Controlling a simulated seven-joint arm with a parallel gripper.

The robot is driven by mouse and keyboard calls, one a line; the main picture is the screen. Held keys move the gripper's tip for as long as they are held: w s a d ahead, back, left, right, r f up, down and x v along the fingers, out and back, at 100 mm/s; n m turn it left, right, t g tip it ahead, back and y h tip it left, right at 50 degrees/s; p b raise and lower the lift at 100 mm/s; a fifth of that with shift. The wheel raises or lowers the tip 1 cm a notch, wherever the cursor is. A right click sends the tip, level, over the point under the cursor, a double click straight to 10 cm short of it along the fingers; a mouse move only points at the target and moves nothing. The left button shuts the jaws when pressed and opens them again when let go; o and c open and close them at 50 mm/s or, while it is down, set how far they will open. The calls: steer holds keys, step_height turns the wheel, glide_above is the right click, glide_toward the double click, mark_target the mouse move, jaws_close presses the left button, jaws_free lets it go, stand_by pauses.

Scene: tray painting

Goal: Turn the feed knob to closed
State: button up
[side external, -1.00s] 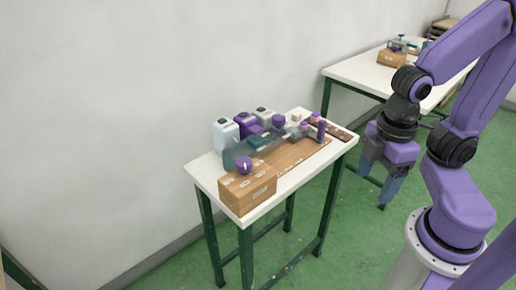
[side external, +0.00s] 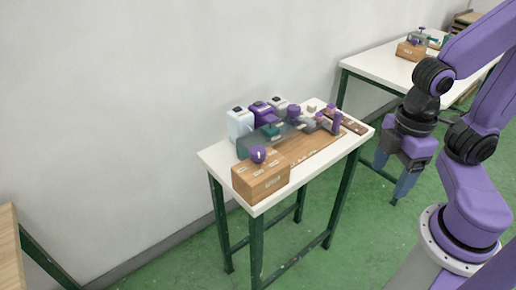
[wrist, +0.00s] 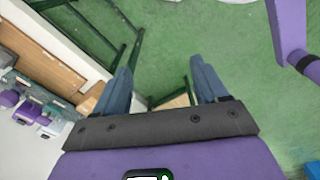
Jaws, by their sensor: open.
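A round purple knob (side external: 258,154) with a pale mark sits on top of the wooden box (side external: 262,180) at the near end of the white bench. Smaller purple knobs or caps (side external: 319,117) show farther along the bench. The labels are too small to read, so I cannot tell which is the feed knob or its setting. My gripper (side external: 402,190) hangs to the right of the bench, pointing down, apart from everything on it. In the wrist view its two blue fingers (wrist: 160,75) are spread and empty over the green floor.
White, purple and grey containers (side external: 262,112) stand along the bench's back edge by the wall. A translucent grey part (side external: 262,142) lies in front of them. A second white table (side external: 375,67) stands behind, and a wooden tabletop (side external: 8,250) at far left. Open floor lies between bench and arm.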

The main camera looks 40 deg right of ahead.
step_height(320, 180, up, 7)
steer(key=m, duration=1)
glide_above(258, 150)
step_height(258, 150, down, 17)
steer(key=shift+r, duration=0.1)
steer(key=c, duration=1.1)
steer(key=shift+o, duration=0.2)
